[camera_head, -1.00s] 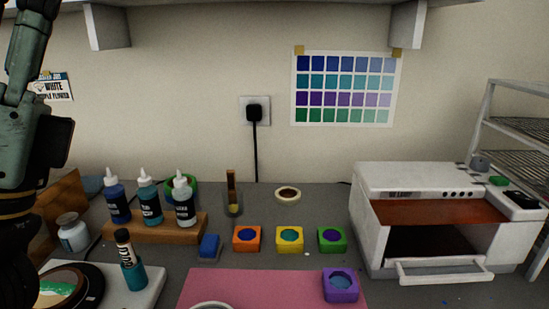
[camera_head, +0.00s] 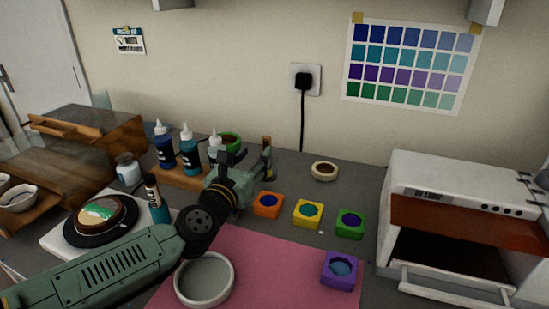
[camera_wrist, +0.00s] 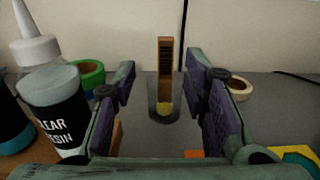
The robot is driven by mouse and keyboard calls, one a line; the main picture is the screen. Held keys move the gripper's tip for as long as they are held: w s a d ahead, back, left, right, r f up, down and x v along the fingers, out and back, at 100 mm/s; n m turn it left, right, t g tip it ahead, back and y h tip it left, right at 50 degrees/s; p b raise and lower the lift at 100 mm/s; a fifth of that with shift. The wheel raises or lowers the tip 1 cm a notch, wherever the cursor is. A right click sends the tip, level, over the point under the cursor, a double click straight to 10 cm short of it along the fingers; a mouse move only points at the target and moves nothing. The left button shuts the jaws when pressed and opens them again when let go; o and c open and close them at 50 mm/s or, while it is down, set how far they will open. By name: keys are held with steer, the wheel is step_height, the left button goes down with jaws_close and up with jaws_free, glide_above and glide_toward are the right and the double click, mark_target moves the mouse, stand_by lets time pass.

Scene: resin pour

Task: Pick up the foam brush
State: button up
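What looks like the foam brush (camera_wrist: 165,62) stands upright in a clear cup (camera_wrist: 156,106), its brown handle up and a yellowish end low in the cup. In the wrist view it shows centred between the two fingers of my gripper (camera_wrist: 165,92), beyond them. My gripper is open and nothing is between the pads. In the head view my gripper (camera_head: 250,162) is over the back of the table, and only the top of the brush (camera_head: 267,143) shows behind it. The cup is mostly hidden there.
The clear resin bottle (camera_wrist: 55,108) stands close left of my gripper, with a green tape roll (camera_wrist: 90,74) behind. A pale tape roll (camera_wrist: 240,88) is to the right. Orange (camera_head: 268,205), yellow (camera_head: 308,214) and green (camera_head: 350,224) moulds sit in front. The wall is behind.

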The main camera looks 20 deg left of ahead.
steer(key=shift+w+d+p, duration=0.15)
steer(key=shift+w+p, duration=0.2)
steer(key=shift+w, duration=0.85)
steer(key=w, duration=0.1)
steer(key=w+p, duration=0.1)
steer(key=w, duration=0.1)
steer(key=w+f+p, duration=0.1)
steer(key=shift+w+d, duration=0.3)
steer(key=shift+w, duration=0.1)
steer(key=shift+c, duration=0.2)
jaws_close()
